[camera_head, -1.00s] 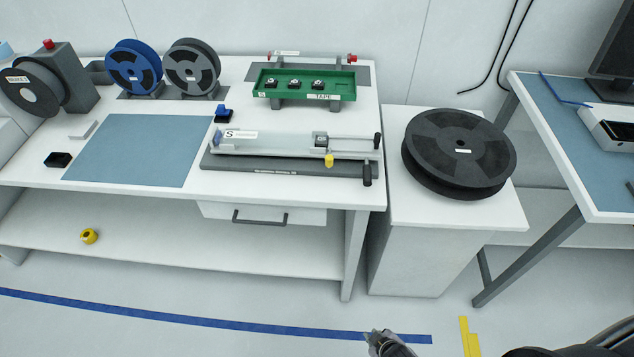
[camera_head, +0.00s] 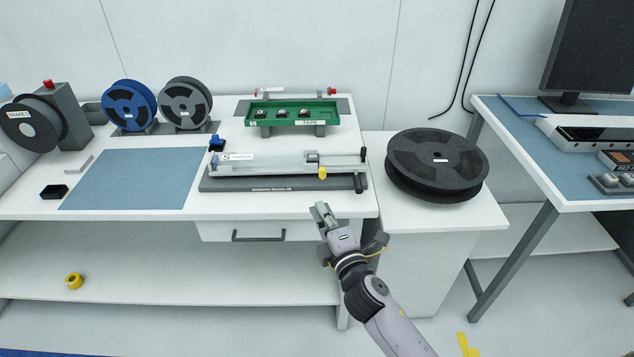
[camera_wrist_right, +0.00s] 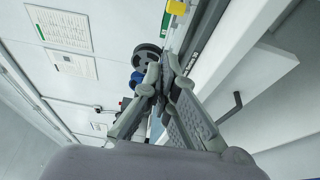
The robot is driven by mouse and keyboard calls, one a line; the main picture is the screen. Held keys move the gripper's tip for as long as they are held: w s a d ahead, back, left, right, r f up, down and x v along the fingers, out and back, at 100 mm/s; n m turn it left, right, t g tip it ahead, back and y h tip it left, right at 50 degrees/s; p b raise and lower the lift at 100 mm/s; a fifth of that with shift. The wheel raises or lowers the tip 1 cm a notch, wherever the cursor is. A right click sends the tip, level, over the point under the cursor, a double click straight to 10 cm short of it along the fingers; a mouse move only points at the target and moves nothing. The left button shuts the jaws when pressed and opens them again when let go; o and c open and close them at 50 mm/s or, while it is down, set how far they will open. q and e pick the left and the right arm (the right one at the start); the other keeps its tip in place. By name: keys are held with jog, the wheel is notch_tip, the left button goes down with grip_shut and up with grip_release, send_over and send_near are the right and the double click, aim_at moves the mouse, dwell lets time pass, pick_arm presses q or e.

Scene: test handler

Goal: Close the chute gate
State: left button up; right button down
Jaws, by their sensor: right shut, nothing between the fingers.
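The chute (camera_head: 265,166) is a long pale see-through channel on a dark grey base (camera_head: 265,185), near the front right of the white workbench. A yellow knob (camera_head: 322,173) sits near its right part, beside a small dark block (camera_head: 312,157). I cannot tell how far the gate is open. The knob also shows at the top of the right wrist view (camera_wrist_right: 176,6). My right gripper (camera_head: 320,211) is shut and empty, at the bench's front edge, below the yellow knob and apart from it. My left gripper is not in view.
A green tray (camera_head: 270,119) with several small parts stands behind the chute. A large black reel (camera_head: 436,160) sits on the cabinet to the right. A drawer handle (camera_head: 259,236) juts out under the bench. A blue mat (camera_head: 130,180) lies clear at left.

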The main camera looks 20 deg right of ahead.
aim_at(322, 168)
jog(key=w, duration=0.3)
jog(key=w+p, duration=0.1)
jog(key=w, duration=0.2)
jog(key=w+d, duration=0.1)
jog(key=w, duration=0.2)
jog(key=shift+r, duration=0.1)
jog(key=shift+w+d, duration=0.55)
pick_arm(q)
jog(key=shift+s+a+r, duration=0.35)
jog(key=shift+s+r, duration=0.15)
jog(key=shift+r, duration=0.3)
